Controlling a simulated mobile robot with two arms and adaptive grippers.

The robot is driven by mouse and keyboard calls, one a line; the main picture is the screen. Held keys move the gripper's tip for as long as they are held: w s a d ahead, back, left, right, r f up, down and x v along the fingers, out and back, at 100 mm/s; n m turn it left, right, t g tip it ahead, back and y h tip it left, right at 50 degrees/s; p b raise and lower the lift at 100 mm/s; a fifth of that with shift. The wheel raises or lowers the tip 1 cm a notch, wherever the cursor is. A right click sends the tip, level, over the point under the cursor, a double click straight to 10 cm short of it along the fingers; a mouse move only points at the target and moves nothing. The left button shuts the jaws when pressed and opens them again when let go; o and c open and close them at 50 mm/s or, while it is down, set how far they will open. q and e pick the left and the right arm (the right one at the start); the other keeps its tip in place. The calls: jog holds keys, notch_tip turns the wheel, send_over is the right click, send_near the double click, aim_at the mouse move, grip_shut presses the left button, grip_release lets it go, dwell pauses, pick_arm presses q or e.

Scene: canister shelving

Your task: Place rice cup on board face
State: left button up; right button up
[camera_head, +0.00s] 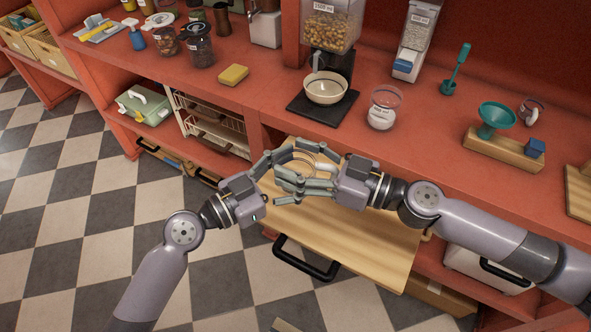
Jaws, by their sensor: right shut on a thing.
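A wooden board (365,240) juts out from the counter front, its flat face up. My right gripper (303,168) is shut on a small clear cup (322,162) above the board's far left part. Fingers hide much of this cup, and I cannot make out its contents. My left gripper (286,172) comes in from the left, its fingers around the same spot and overlapping the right fingers. Whether it grips the cup is hidden. Another clear cup (382,110) with white contents and a label stands on the counter.
A bowl (325,88) sits on a black scale-like base (322,108) under a dispenser (331,25). A yellow sponge (233,75) and a green funnel on a wooden stand (503,150) are on the counter. The board's right part is clear.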

pick_arm(q)
jog(key=shift+s+d, duration=0.15)
jog(key=shift+s, duration=0.05)
jog(key=c, duration=0.5)
pick_arm(e)
jog(key=o, duration=1.2)
jog(key=shift+d, duration=0.1)
